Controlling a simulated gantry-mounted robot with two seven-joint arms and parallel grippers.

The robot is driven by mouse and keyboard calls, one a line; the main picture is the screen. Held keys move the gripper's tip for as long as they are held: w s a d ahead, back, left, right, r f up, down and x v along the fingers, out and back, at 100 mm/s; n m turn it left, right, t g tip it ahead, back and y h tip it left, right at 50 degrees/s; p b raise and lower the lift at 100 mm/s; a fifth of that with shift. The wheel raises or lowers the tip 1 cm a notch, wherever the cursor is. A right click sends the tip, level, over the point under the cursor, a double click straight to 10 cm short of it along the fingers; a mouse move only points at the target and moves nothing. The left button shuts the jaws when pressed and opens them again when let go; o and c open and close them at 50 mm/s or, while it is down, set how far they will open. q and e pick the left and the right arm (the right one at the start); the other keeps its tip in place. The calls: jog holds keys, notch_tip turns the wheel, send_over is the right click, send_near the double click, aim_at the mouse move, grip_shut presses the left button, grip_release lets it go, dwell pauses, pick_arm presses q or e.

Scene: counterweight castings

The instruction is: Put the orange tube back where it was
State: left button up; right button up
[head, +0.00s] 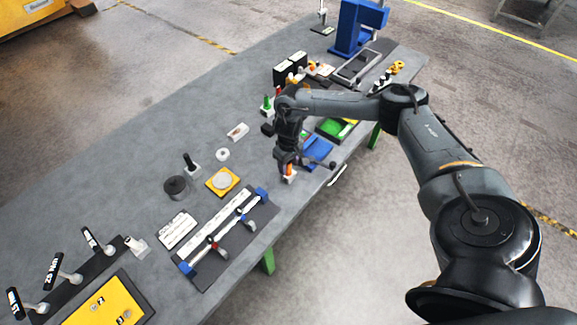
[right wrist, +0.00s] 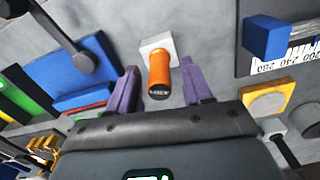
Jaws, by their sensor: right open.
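The orange tube (right wrist: 159,75) has a black end and stands at a white block (right wrist: 158,43) on the grey bench. In the right wrist view it lies between the two purple fingers of my right gripper (right wrist: 160,88), with a gap on each side. My right gripper is open. In the head view the orange tube (head: 290,169) shows just below my right gripper (head: 287,160), near the bench's front edge, with the white block (head: 289,178) under it. Whether the tube is fully seated in the block cannot be told. My left gripper is not in view.
A ruled fixture with blue ends (head: 228,236) and a yellow plate with a round disc (head: 222,181) lie to the left. The bench behind them is mostly clear.

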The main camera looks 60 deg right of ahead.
notch_tip(320, 180, up, 9)
jog(key=shift+r+p, duration=0.2)
jog(key=shift+p, duration=0.6)
jog(key=shift+r+p, duration=0.35)
jog(key=shift+r, duration=0.25)
